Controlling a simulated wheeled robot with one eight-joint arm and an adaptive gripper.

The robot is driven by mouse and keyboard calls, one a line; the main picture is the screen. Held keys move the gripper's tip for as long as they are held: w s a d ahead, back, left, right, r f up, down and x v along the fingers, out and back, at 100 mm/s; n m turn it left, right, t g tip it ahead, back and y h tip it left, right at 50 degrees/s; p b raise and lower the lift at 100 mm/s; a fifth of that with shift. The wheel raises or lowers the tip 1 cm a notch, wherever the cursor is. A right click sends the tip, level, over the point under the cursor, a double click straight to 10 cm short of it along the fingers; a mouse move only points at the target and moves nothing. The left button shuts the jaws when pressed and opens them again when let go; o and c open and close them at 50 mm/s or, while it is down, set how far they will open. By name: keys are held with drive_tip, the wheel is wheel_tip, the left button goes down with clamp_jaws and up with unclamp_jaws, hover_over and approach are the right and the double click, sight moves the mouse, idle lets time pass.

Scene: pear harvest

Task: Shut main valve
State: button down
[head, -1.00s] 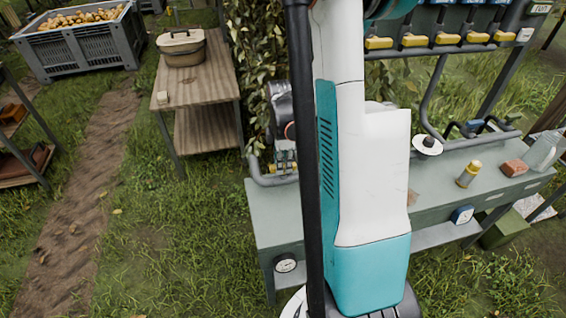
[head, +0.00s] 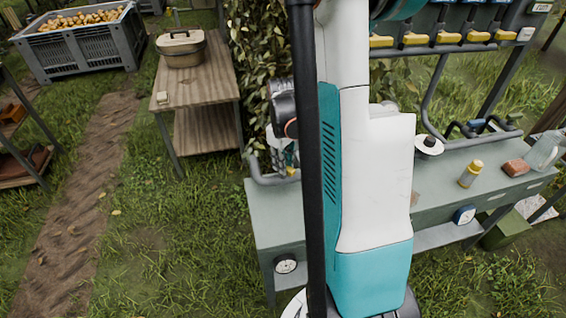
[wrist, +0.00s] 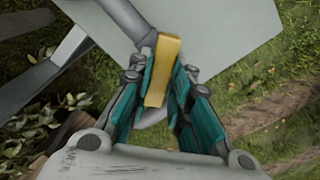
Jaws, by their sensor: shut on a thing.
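The yellow lever handle (wrist: 166,55) stands between the teal-padded fingers of my gripper (wrist: 160,88) in the wrist view. The fingers are shut on it. The handle joins a grey pipe (wrist: 118,15). In the head view my gripper (head: 283,158) is low over the left end of the green bench, partly hidden by the black pole and my arm. A small yellow bit (head: 291,172) shows under it; the valve body is mostly hidden.
The green bench (head: 262,222) carries a yellow-capped bottle (head: 470,174), a brick (head: 516,167) and a white disc (head: 428,146). A row of yellow levers (head: 447,38) is above. A wooden table (head: 196,88) and pear crate (head: 88,48) are at left.

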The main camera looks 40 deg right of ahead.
drive_tip(key=m, duration=0.3)
drive_tip(key=shift+m, duration=2.1)
drive_tip(key=c, duration=1.5)
unclamp_jaws()
wheel_tip(320, 180, up, 12)
drive_tip(key=shift+r, duration=0.1)
